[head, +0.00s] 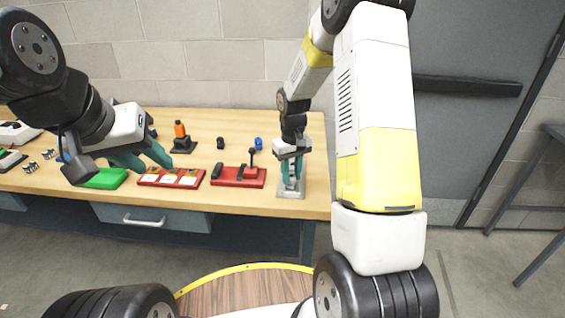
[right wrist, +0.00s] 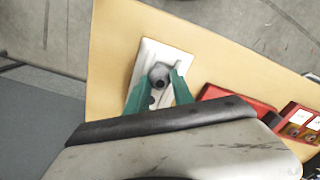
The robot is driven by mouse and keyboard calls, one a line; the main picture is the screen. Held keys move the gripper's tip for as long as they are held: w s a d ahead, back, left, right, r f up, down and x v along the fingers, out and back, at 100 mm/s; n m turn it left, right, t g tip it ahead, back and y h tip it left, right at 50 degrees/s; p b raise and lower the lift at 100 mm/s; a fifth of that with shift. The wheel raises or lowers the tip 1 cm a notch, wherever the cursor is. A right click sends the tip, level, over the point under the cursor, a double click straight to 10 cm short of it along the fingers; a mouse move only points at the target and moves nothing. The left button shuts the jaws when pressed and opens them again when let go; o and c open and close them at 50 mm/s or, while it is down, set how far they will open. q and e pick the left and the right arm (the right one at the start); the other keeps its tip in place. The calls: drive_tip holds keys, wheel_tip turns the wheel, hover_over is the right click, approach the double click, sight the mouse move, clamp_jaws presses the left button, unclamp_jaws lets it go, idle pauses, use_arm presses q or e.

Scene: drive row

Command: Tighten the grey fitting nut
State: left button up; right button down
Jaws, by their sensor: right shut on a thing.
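The grey fitting nut (right wrist: 159,75) sits on a pale grey plate (right wrist: 148,60) near the table's right end. In the head view the plate (head: 290,194) shows below my right gripper, and the nut is mostly hidden by the fingers. My right gripper (head: 291,178) points down with its teal fingers on either side of the fitting. In the right wrist view its fingertips (right wrist: 157,88) are shut on the nut. My left gripper (head: 156,162) is held above the table near the red tray, teal fingers apart, with nothing seen between them.
A red tray with white cards (head: 171,184), a red block with a lever (head: 238,183), a green block (head: 106,179), an orange-topped stand (head: 181,138) and small black and blue pieces (head: 258,143) stand on the wooden table (head: 235,120). A drawer is below.

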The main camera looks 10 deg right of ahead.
sight(291, 176)
drive_tip(key=shift+m, duration=0.7)
drive_tip(key=c, duration=1.1)
unclamp_jaws()
drive_tip(key=shift+r, duration=3.9)
